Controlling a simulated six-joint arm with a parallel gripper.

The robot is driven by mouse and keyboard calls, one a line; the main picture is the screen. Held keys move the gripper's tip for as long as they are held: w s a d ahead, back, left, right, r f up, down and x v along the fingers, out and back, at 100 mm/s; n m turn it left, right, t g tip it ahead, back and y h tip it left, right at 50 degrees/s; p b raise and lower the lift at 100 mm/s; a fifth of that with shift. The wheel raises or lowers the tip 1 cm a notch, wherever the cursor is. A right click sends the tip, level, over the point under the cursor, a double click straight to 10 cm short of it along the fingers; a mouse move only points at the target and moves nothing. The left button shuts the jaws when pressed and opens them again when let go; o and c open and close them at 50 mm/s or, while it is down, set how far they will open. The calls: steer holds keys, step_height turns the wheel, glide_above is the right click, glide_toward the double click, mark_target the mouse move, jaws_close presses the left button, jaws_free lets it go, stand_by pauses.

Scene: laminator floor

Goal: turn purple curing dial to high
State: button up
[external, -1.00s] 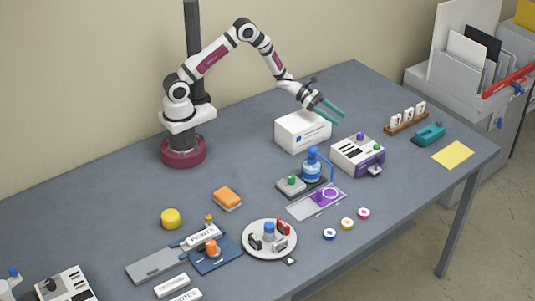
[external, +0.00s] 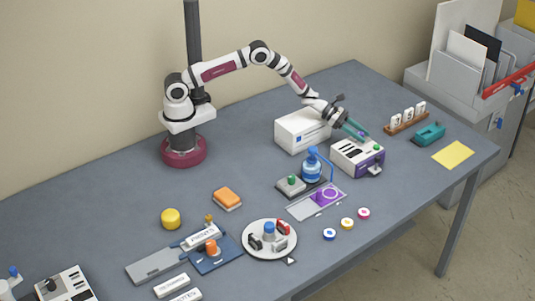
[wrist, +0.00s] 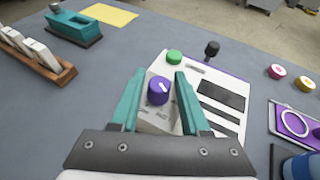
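A purple dial (wrist: 158,91) with a white pointer mark stands on the white top of a purple-sided machine (external: 350,155). The mark points toward the upper right in the wrist view. Small print beside the dial is partly hidden and hard to read. My gripper (wrist: 160,76) is open, with one teal finger on each side of the dial and visible gaps between. In the external view my gripper (external: 362,134) is over the machine's back part, and its fingers hide most of the dial.
The machine also bears a green knob (wrist: 174,57) and a black-tipped lever (wrist: 212,48). A white box (external: 297,132) stands left of it. A wooden rack (external: 405,124) and a teal stapler-like tool (external: 430,133) are to the right. A blue bottle (external: 312,170) stands front left.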

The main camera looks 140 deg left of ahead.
jaws_close()
steer(key=shift+a+r+m+t+h, duration=0.1)
steer(key=shift+m+t+h, duration=0.3)
steer(key=shift+m+h, duration=0.3)
steer(key=m+h, duration=0.3)
steer(key=shift+t+h, duration=0.3)
steer(key=shift+h, duration=0.1)
stand_by(0.4)
steer(key=shift+o, duration=1.8)
jaws_free()
steer(key=v, duration=1.5)
steer(key=shift+s+r, duration=0.2)
steer(key=shift+s, duration=0.15)
